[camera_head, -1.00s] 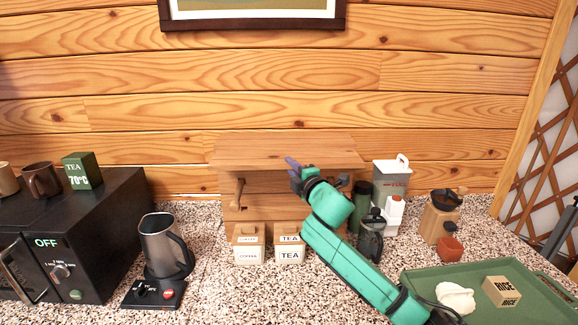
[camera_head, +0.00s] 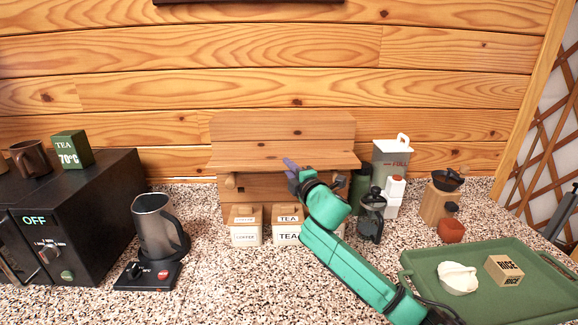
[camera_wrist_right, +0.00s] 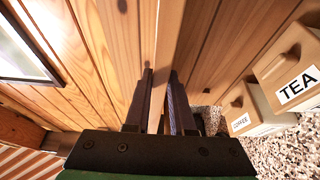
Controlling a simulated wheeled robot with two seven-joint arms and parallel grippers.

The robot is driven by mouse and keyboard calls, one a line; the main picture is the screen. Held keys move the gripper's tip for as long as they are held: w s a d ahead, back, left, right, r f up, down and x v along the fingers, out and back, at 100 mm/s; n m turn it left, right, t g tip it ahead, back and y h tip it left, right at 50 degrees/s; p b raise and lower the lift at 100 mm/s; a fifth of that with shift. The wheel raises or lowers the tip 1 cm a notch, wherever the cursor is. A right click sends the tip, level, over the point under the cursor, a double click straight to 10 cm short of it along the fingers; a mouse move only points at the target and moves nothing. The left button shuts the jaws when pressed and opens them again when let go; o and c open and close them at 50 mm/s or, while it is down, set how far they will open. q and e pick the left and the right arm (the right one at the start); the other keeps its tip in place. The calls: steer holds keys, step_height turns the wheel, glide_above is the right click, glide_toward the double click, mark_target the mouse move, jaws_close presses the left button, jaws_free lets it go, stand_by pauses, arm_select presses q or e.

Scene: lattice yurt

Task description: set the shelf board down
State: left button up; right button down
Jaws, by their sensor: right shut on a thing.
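The shelf board (camera_head: 250,158) is a pale wooden plank, roughly level, at the wall rack in the middle of the head view. My right gripper (camera_head: 292,170) is shut on its front edge, right of the board's middle. In the right wrist view the fingers (camera_wrist_right: 162,105) lie on either side of the thin board edge (camera_wrist_right: 168,50). A wooden back panel (camera_head: 280,125) rises behind the board. A wooden peg (camera_head: 230,182) shows just below its left part. I cannot tell whether the board touches the peg. My left gripper is out of view.
Two lidded boxes, coffee (camera_head: 246,235) and TEA (camera_head: 286,236), stand below the board. A green canister (camera_head: 360,190), a dark press (camera_head: 371,218) and a FULL container (camera_head: 391,160) stand close to the right. A kettle (camera_head: 156,226) and a green tray (camera_head: 430,265) flank the speckled counter.

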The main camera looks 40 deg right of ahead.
steer(key=shift+f, duration=0.4)
steer(key=c, duration=0.7)
jaws_free()
steer(key=shift+s+f, duration=0.1)
steer(key=shift+f, duration=0.05)
steer(key=b+v, duration=0.3)
steer(key=v, duration=1.1)
steer(key=shift+s+a, duration=0.2)
steer(key=shift+s, duration=0.1)
steer(key=shift+w, duration=0.1)
